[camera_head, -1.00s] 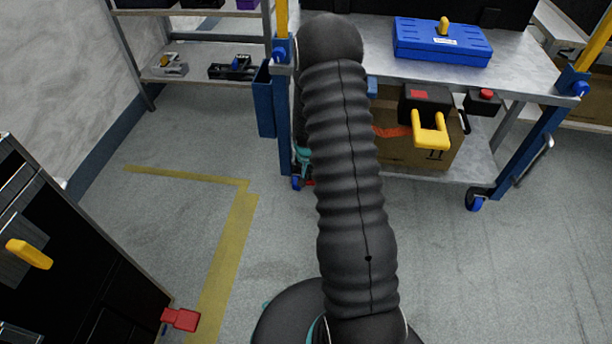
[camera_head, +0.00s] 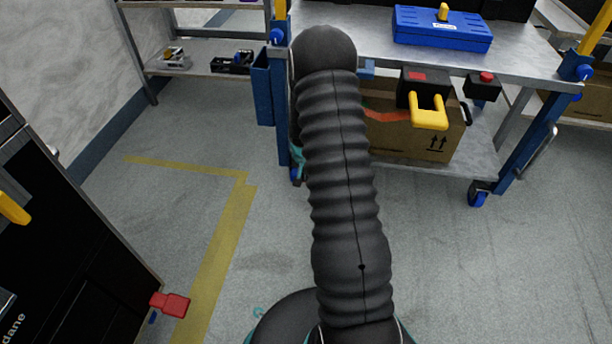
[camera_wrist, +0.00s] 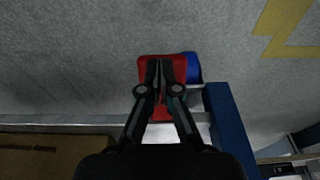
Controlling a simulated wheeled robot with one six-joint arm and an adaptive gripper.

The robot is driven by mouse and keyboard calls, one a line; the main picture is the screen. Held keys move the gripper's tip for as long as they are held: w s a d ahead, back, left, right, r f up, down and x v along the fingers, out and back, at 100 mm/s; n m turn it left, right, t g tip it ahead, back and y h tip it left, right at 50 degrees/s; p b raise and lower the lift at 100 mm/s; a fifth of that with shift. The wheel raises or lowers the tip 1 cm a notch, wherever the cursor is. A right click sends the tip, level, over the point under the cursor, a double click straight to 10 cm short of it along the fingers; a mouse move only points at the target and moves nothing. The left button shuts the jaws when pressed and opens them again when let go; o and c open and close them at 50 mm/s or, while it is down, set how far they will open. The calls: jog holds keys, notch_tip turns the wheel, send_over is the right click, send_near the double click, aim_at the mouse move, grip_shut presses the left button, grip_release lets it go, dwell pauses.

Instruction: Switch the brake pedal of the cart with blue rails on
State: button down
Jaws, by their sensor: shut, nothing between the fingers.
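The cart with blue rails (camera_head: 532,140) stands ahead, with blue posts and blue-hubbed wheels. Its red brake pedal (camera_wrist: 147,70) shows in the wrist view beside a blue wheel (camera_wrist: 193,68), near the foot of a blue post (camera_wrist: 229,130). In the head view my arm hides this pedal. My gripper (camera_wrist: 160,64) is shut and empty. Its fingertips overlap the pedal in the wrist view; I cannot tell whether they touch it. The fingers cover the pedal's middle.
A cardboard box (camera_head: 400,146) lies on the cart's lower shelf, and a blue toolbox (camera_head: 442,32) on top. A yellow-handled black box (camera_head: 428,112) hangs at the front. A black cabinet (camera_head: 60,240) with another red pedal (camera_head: 170,304) stands left. Floor between is clear.

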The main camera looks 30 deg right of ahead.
dwell(0.4)
jog(key=s+a+r+p, duration=0.2)
jog(key=s+a+r, duration=0.2)
jog(key=r, duration=0.3)
jog(key=shift+s+r, duration=0.4)
